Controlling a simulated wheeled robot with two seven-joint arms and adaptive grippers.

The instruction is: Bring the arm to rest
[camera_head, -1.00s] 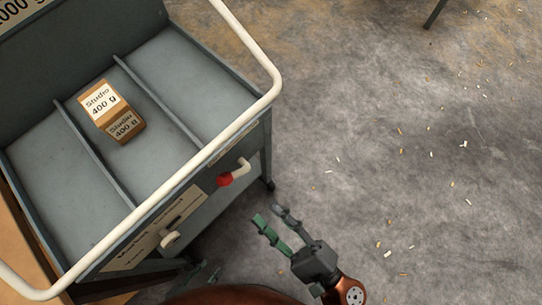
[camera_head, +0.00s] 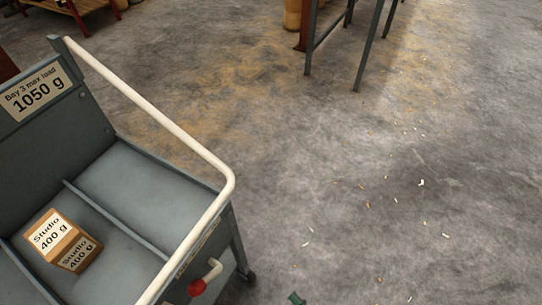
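Only a small dark green fingertip of my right gripper (camera_head: 296,298) shows at the bottom edge of the head view. The rest of that gripper and its arm are out of frame. The fingertip is over the floor, to the right of the grey trolley (camera_head: 150,190) and apart from it in the picture. I cannot see whether it is open or shut. My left gripper is not in view. A brown box (camera_head: 62,241) labelled "Studio 400 g" sits in the middle bay of the trolley.
The trolley has a white handrail (camera_head: 165,118), a red-tipped lever (camera_head: 205,277) and a sign (camera_head: 38,93) reading "Bay 3 max load 1050 g". Metal legs (camera_head: 371,45) stand at the top. The floor to the right (camera_head: 430,150) is open, with scattered small bits.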

